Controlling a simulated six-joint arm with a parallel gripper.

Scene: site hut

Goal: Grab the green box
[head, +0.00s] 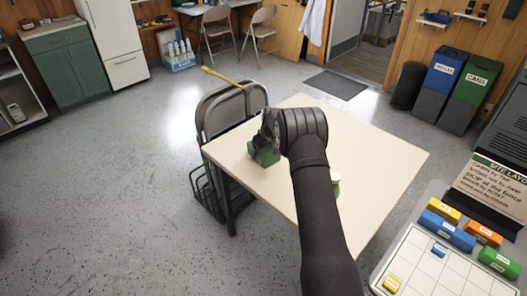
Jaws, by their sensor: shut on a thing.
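A green box (264,155) is at the left part of the cream-topped table (385,165), under the end of my arm. My gripper (268,136) is at the box's top and is shut on it. The fingers are partly hidden by the wrist, and I cannot tell whether the box touches the table. Another green block (499,262) lies at the far right, beside a white grid board (430,268).
A dark folding chair (222,115) stands against the table's left side. A small round item (336,181) shows partly behind my forearm. Yellow, blue and orange blocks (447,231) lie by the board. The table's right side is clear.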

